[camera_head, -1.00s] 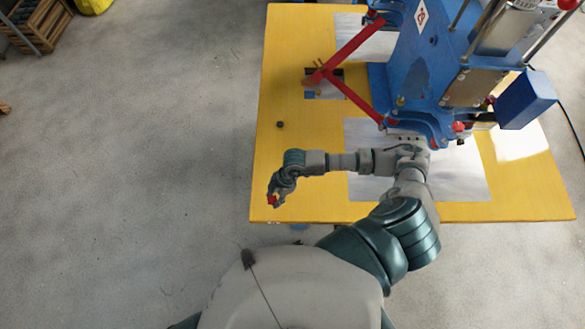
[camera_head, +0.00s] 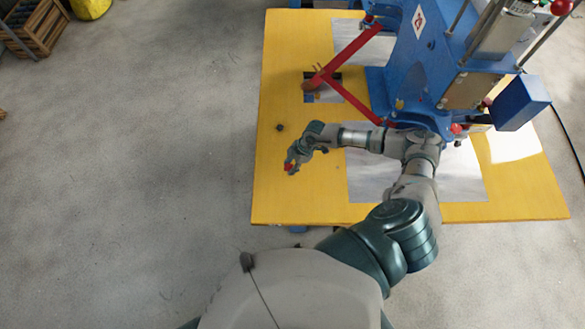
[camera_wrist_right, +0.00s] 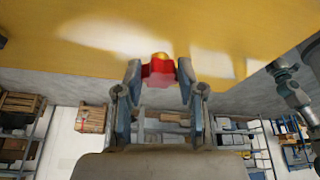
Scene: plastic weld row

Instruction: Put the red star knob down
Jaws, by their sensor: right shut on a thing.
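The red star knob (camera_wrist_right: 159,72) is between the fingers of my right gripper (camera_wrist_right: 160,80) in the right wrist view, with the yellow table top beyond it. In the head view the knob is a small red spot (camera_head: 289,167) at the tip of my right gripper (camera_head: 291,164). My right gripper is shut on the knob over the front left part of the yellow table (camera_head: 270,200). The gap between knob and table top cannot be told. My left gripper is not in view.
A blue machine (camera_head: 415,75) with red bars (camera_head: 350,55) stands at the back right of the table. A small dark knob (camera_head: 279,128) lies near the left edge. Pale sheets (camera_head: 465,180) lie under my right arm. The front left table area is clear.

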